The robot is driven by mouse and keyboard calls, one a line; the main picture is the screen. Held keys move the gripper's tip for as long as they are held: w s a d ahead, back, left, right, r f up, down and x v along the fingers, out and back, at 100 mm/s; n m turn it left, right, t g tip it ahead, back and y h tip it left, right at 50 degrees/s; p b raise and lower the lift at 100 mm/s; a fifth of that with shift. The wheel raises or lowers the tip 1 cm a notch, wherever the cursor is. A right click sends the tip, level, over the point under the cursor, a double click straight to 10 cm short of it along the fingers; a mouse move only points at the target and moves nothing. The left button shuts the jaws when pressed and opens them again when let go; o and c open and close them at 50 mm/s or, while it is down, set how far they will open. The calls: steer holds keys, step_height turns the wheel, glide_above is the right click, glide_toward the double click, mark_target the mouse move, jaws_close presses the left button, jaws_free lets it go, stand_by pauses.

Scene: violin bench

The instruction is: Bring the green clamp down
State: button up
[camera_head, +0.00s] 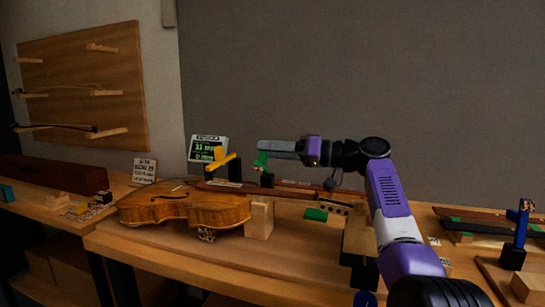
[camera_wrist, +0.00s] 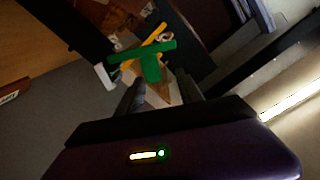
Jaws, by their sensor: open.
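The green clamp (camera_head: 262,159) is at the top of a short dark post (camera_head: 267,180) behind the violin. My gripper (camera_head: 268,147) reaches in from the right, with its tip at the green clamp. In the wrist view the clamp (camera_wrist: 151,66) shows as a green T, with its bar just beyond the fingertips. My gripper (camera_wrist: 163,92) is open there, and the clamp's stem points back toward the gap between the fingers. I cannot tell whether the fingers touch it.
A yellow clamp (camera_head: 219,158) stands close on the left, by a small display (camera_head: 207,148). The violin (camera_head: 185,207) lies in front, beside a wooden block (camera_head: 259,219). A green block (camera_head: 316,214) lies on the bench. A blue clamp (camera_head: 520,222) stands far right.

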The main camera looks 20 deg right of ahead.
step_height(320, 180, up, 18)
steer(key=p, duration=0.3)
